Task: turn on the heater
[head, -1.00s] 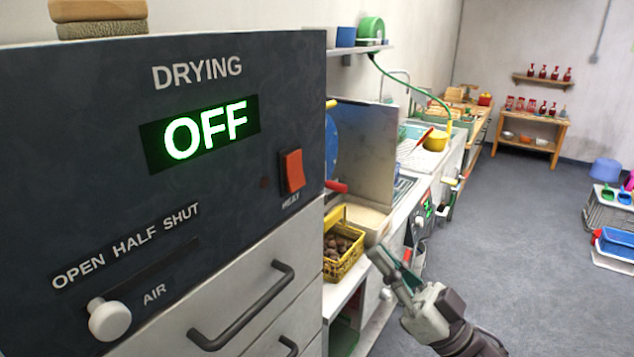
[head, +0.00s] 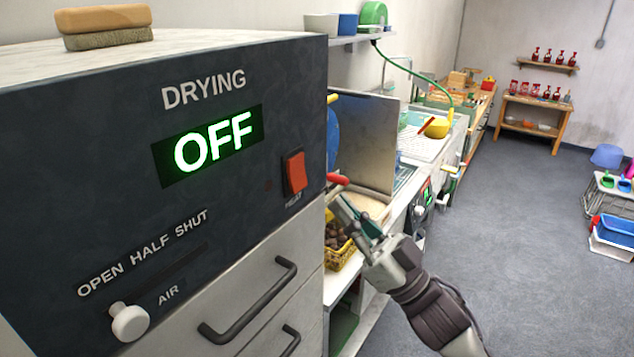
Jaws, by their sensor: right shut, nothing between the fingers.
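The heater is a dark drying cabinet (head: 60,150) filling the left of the head view. Its lit green display (head: 207,145) reads OFF. A red rocker switch (head: 295,172) labelled HEAT sits at the right of the panel. A white AIR knob (head: 129,322) sits at the lower left end of its slot, below the words OPEN HALF SHUT. My right gripper (head: 343,208) is shut and empty, to the right of and a little below the switch, apart from it in the picture. My left gripper is not in view.
Drawers with dark handles (head: 248,300) are below the panel. A yellow basket of chestnuts (head: 340,255) stands on the counter behind my right gripper, partly hidden. A brush (head: 105,25) lies on the cabinet top. The grey floor (head: 510,240) at the right is open.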

